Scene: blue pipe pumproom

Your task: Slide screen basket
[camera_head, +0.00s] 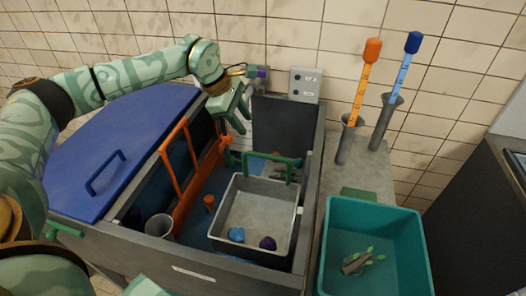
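The screen basket is probably the grey square basket (254,208) inside the open dark tank, with a green bar handle (270,158) along its far side. A blue ball (236,234) and a purple ball (267,243) lie in its near part. My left gripper (236,122) is above the tank's far side, just behind and left of the handle in the picture, with its fingers pointing down. The fingers look spread and hold nothing that I can see. They appear apart from the handle. My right gripper is not in view.
An orange frame (184,178) stands in the tank left of the basket, near a grey cup (159,226). A blue lid (110,155) covers the left side. A teal bin (412,255) stands right. Orange (361,85) and blue (404,70) tools stand in holders behind it.

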